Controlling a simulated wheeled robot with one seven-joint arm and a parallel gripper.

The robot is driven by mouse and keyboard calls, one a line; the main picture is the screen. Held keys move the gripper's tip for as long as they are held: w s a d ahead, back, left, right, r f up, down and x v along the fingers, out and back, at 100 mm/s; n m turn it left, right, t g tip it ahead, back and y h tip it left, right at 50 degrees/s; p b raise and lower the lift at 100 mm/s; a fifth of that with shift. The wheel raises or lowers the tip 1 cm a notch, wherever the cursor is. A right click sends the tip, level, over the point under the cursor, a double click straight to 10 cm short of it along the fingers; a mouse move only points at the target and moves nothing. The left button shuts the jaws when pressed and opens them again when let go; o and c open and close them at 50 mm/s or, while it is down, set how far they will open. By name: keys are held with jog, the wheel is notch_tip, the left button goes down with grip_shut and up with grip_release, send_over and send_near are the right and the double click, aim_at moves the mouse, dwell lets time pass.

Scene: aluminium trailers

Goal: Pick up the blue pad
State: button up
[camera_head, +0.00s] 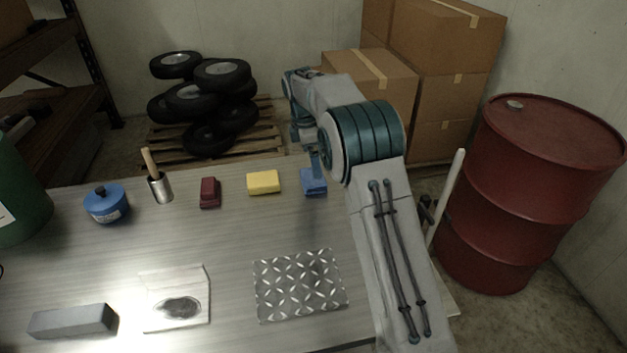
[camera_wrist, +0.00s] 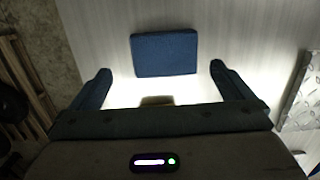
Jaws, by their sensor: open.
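The blue pad (camera_head: 313,188) lies flat on the table near its far edge, to the right of the yellow pad (camera_head: 264,182). In the wrist view the blue pad (camera_wrist: 165,54) is a dark blue block beyond the fingertips. My gripper (camera_head: 314,170) is at the pad in the head view, with one blue finger showing and partly covering it. In the wrist view my gripper (camera_wrist: 158,76) is open, its two fingers wide apart with the pad lined up between them and not held. The exact gap to the pad is unclear.
A diamond plate (camera_head: 299,286), a stained sheet (camera_head: 176,298) and a grey block (camera_head: 72,321) lie nearer. A red drum (camera_head: 535,200) stands right.

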aim_at(312, 176)
jog(key=f, duration=0.5)
jog(key=shift+s+d+f+p, duration=0.1)
jog(key=shift+s+f+p, duration=0.1)
jog(key=shift+f+p, duration=0.15)
jog(key=shift+r, duration=0.1)
jog(key=c, duration=0.8)
